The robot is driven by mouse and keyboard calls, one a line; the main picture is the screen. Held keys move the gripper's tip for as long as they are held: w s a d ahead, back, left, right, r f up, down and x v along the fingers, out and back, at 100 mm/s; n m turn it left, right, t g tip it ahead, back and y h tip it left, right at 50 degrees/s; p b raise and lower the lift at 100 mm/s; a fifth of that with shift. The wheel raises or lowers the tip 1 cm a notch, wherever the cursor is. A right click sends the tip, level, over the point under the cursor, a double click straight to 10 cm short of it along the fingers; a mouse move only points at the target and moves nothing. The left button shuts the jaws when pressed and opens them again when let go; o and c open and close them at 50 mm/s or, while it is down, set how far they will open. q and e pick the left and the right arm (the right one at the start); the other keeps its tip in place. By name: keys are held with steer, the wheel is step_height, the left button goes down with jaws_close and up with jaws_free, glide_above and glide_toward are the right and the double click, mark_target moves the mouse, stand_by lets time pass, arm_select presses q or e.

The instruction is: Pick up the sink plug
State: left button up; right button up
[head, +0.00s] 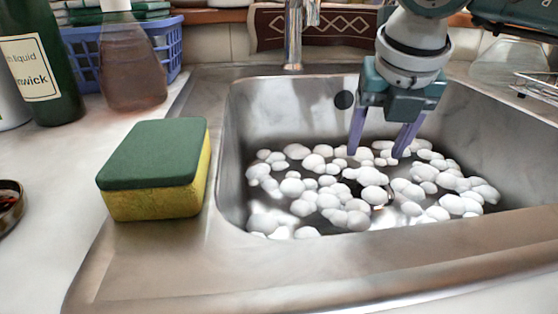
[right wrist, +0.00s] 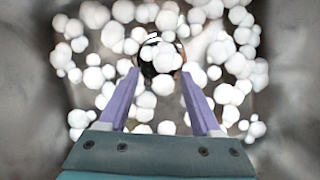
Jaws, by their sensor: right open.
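My right gripper (head: 378,153) points down into the steel sink (head: 290,110), its two purple fingers apart with nothing held between them. The right wrist view shows the same open fingers (right wrist: 158,76) over clumps of white foam. A dark round thing with a shiny rim, probably the sink plug (right wrist: 149,54), shows between and just beyond the fingertips in the right wrist view. Foam covers much of it, so I cannot tell its full shape. In the head view only small dark and shiny bits show there among the foam. My left gripper is not in view.
White foam clumps (head: 330,200) spread over the sink floor. The sink walls and front rim surround the gripper. A green and yellow sponge (head: 155,170) lies on the left ledge. A tap (head: 293,40) stands behind the sink; bottles and a blue basket (head: 168,50) stand back left.

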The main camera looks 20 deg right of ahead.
mark_target(362, 181)
steer(key=x, duration=0.3)
steer(key=shift+s+f, duration=0.2)
steer(key=b+x, duration=0.2)
steer(key=x, duration=0.3)
steer(key=shift+w+a, duration=0.1)
steer(key=shift+a, duration=0.05)
steer(key=shift+c, duration=0.2)
jaws_close()
